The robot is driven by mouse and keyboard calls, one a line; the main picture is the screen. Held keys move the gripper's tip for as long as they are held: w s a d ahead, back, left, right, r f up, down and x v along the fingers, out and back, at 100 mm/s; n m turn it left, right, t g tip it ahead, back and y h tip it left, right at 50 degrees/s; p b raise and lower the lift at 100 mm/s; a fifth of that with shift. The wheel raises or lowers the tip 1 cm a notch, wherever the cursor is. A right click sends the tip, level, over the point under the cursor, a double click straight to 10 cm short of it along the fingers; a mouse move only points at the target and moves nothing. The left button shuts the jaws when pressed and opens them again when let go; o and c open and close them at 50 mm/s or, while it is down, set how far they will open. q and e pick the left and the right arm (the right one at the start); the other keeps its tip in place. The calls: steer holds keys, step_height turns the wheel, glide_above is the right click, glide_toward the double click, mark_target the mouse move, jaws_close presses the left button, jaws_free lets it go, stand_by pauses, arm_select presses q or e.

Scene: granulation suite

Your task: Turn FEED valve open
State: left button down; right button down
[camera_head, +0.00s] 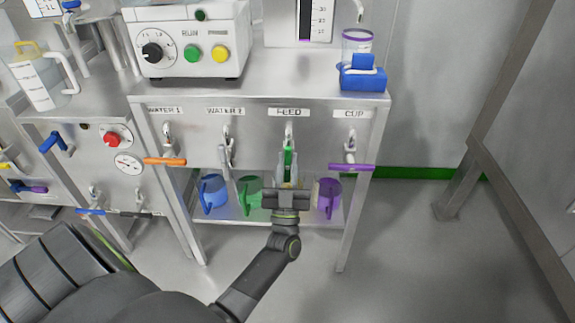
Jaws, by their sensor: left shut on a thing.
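The FEED label (289,112) is on the front panel of the metal bench. The FEED valve (289,150) is below it, with a green handle hanging about straight down from its body. My left gripper (288,172) comes up from below and is shut on the green handle. The fingers hide the handle's lower part. My right gripper is not in view.
Beside it are the WATER 1 valve with a sideways orange handle (165,161), the WATER 2 valve with a downward grey handle (224,155), and the CUP valve with a sideways purple handle (351,166). Blue (212,194), green (249,193) and purple jugs (328,197) stand on the shelf below.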

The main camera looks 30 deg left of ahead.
arm_select(q)
steer(key=shift+f+n+g+y, duration=0.15)
steer(key=shift+n+g+y, duration=0.15)
steer(key=shift+n+y, duration=0.2)
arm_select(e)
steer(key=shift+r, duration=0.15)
arm_select(q)
steer(key=c, duration=1.3)
jaws_free()
steer(key=shift+s+d+f, duration=0.15)
steer(key=shift+s+f, duration=0.1)
steer(key=shift+s, duration=0.05)
steer(key=shift+b+v, duration=0.7)
steer(key=shift+v, duration=7.55)
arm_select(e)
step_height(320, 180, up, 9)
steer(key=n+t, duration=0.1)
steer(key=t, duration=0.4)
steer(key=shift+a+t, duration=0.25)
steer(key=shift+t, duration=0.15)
